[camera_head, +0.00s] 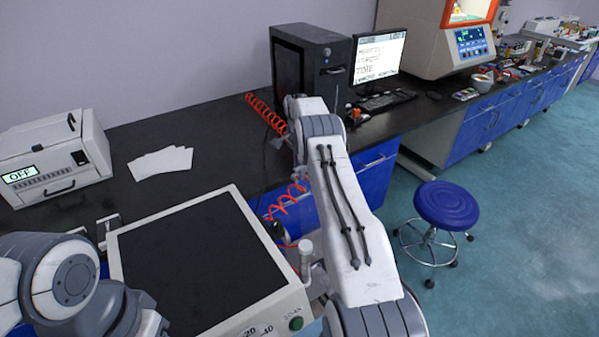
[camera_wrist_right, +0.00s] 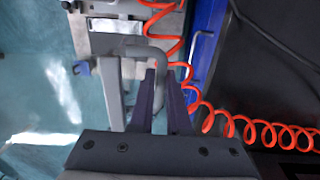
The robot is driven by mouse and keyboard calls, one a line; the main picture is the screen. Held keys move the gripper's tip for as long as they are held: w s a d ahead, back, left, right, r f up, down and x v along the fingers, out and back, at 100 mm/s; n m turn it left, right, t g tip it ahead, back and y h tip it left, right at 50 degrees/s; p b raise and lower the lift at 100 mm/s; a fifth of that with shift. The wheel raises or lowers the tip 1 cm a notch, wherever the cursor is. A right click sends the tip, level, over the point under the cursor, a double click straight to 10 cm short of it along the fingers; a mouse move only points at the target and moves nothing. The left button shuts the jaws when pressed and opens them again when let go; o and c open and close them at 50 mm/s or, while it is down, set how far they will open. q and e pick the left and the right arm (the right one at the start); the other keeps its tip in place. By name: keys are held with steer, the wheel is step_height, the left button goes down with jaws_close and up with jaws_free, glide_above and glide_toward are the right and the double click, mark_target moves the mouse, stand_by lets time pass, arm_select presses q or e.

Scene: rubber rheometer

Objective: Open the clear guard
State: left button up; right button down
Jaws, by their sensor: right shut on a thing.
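In the right wrist view, my right gripper (camera_wrist_right: 163,78) has its two dark fingers close together on a grey bent bar handle (camera_wrist_right: 136,51). The handle is in front of a metal plate at the top of that view. The clear guard itself cannot be made out surely in either view. In the head view, my right arm reaches up from the bottom right and folds back, and its gripper (camera_head: 281,232) is mostly hidden beside the machine with the dark top panel (camera_head: 190,262). My left arm shows at the lower left; its fingers are not visible.
A coiled red hose (camera_wrist_right: 245,128) runs close by my right gripper. A black bench (camera_head: 215,130) carries a white OFF-display box (camera_head: 50,160), papers (camera_head: 160,162), a computer tower (camera_head: 310,65) and a monitor (camera_head: 378,55). A blue stool (camera_head: 446,204) stands on open floor at right.

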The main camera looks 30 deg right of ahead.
steer(key=shift+w+d, duration=0.15)
steer(key=shift+w, duration=0.1)
steer(key=c, duration=0.9)
jaws_free()
steer(key=shift+w+f, duration=0.1)
steer(key=shift+w, duration=0.05)
steer(key=r, duration=0.3)
steer(key=r+p, duration=0.1)
steer(key=r, duration=0.6)
steer(key=shift+w+r+p, duration=0.3)
steer(key=shift+p, duration=0.1)
